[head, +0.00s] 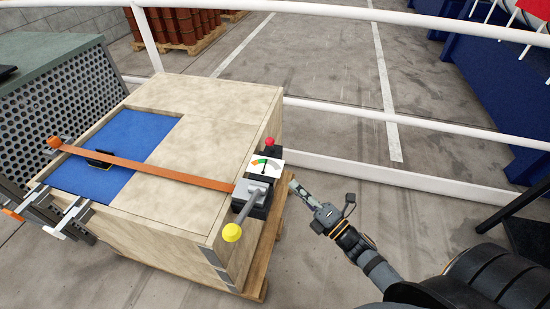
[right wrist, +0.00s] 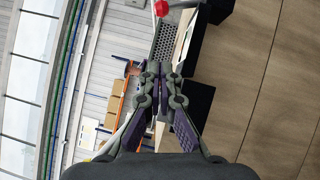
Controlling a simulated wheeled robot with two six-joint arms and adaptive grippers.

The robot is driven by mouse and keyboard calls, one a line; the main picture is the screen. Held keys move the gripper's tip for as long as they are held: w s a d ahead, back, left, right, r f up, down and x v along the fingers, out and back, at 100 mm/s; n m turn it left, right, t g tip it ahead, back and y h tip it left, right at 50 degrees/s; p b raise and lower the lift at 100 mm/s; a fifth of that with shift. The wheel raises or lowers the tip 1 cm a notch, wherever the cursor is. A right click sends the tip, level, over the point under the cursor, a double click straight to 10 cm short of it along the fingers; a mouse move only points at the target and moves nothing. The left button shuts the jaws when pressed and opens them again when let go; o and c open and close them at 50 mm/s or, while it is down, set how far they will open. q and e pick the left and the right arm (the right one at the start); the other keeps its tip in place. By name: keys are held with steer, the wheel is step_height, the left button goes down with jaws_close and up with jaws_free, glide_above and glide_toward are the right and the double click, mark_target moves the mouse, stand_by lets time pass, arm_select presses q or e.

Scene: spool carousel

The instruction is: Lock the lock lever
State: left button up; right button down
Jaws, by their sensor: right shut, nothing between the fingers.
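A strap tensioner (head: 258,190) with a dial (head: 265,164) sits at the right edge of a wooden crate (head: 205,135). A grey lever with a yellow knob (head: 232,232) points toward the front, and a small red knob (head: 270,142) stands behind the dial. I cannot tell for certain which is the lock lever. A red knob also shows at the top of the right wrist view (right wrist: 161,8), beyond the fingertips. My right gripper (head: 294,185) is shut and empty, just right of the tensioner and apart from it. My left gripper is not in view.
An orange strap (head: 150,168) crosses the crate top over a blue panel (head: 125,133) and a black piece. Clamps (head: 70,218) hold the crate's left side. White railings (head: 400,117) run behind.

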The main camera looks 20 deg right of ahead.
steer(key=p+x, duration=0.3)
steer(key=x, duration=0.7)
steer(key=shift+r, duration=0.2)
steer(key=shift+w+d+r, duration=0.1)
steer(key=shift+w+d, duration=0.15)
steer(key=shift+w, duration=0.35)
steer(key=shift+w+d+r, duration=0.1)
steer(key=shift+w+d, duration=0.15)
steer(key=shift+w, duration=0.35)
steer(key=shift+w+d+r, duration=0.1)
steer(key=shift+w+d, duration=0.2)
steer(key=shift+w, duration=0.35)
